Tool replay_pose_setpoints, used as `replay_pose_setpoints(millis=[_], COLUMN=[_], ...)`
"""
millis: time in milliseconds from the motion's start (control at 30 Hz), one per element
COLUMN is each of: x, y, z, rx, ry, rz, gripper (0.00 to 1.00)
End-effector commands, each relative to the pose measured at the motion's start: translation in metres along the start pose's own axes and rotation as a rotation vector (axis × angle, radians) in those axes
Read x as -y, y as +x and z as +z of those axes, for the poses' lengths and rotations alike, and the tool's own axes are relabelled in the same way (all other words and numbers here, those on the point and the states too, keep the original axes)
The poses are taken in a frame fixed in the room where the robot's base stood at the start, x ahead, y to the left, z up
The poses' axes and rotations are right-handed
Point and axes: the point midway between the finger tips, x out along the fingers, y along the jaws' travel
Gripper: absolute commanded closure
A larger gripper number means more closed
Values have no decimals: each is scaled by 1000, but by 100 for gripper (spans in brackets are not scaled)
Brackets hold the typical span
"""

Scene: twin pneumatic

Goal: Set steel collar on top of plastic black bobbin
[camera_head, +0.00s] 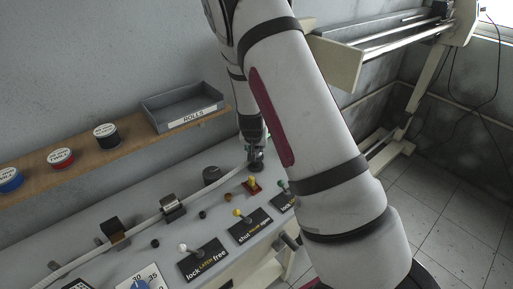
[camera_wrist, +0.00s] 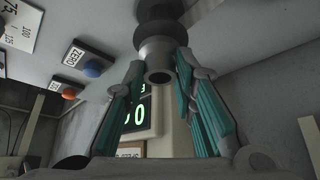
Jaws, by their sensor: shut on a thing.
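My gripper (camera_head: 253,153) points down at the far right end of the grey machine bench, and its teal-padded fingers also show in the wrist view (camera_wrist: 160,68). It is shut on a grey metal collar (camera_wrist: 158,52) with a round hole facing the camera. A dark, rounded flanged piece, apparently the black bobbin (camera_wrist: 158,13), lies just beyond the collar in line with it. It also shows as a dark shape under the gripper in the head view (camera_head: 257,167). I cannot tell whether the two touch. The collar is not distinct in the head view.
A dark cylinder (camera_head: 212,175) stands left of the gripper, and a yellow-knobbed lever on a red base (camera_head: 252,185) stands in front. More levers line the bench front. A wooden shelf (camera_head: 85,153) behind holds labelled rolls and a grey tray (camera_head: 181,105).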

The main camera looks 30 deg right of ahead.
Motion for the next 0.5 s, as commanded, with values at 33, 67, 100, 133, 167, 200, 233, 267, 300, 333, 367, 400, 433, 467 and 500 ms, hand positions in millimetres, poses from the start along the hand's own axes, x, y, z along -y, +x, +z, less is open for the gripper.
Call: replay_pose_setpoints(millis=[33, 67, 100, 133, 167, 200, 233, 267, 300, 333, 367, 400, 433, 467, 500], x=[0, 0, 1, 1, 1, 1, 1, 1, 1, 1, 1, 1, 1, 1, 0], y=[2, 2, 3, 3, 3, 3, 3, 3, 3, 3, 4, 5, 6, 7, 8], z=[1, 1, 1, 1, 1, 1, 1, 1, 1, 2, 2, 3, 3, 4, 4], rx=[0, -1, -1, -1, -1, -1, -1, -1, -1, -1, 0, 0, 0, 0, 0], ry=[1, 0, 0, 0, 0, 0, 0, 0, 0, 0, 0, 0, 0, 0, 0], rz=[-1, -1, -1, -2, -2, -2, -1, -1, -1, -1, -1, -1, -1, -1, 0], gripper=[100, 100, 100, 100, 100, 100, 100, 100, 100, 100, 100, 100, 100, 100, 100])
